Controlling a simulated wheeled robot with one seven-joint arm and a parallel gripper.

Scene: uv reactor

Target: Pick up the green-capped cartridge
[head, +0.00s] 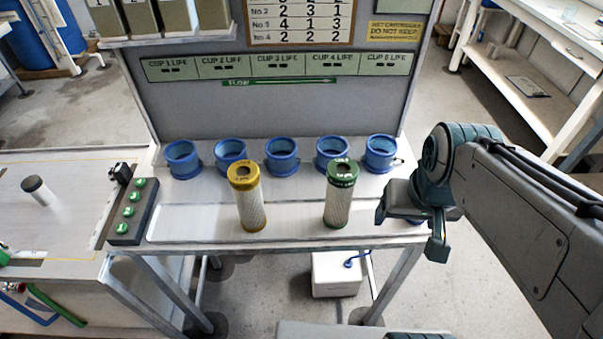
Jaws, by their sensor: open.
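The green-capped cartridge (339,195) stands upright on the front part of the workbench, with a white mesh body and a dark hole in its cap. A yellow-capped cartridge (246,197) stands upright to its left, apart from it. My gripper (408,232) is to the right of the green-capped cartridge, near the bench's right front corner. It is open, with no object seen between its fingers, and does not touch the cartridge. Part of the gripper is hidden by its own wrist.
Several blue cups (282,157) stand in a row behind the cartridges. A box with green buttons (133,211) sits at the bench's left end. A back panel (270,110) rises behind. The bench surface between the two cartridges is clear. A white box (336,275) is below.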

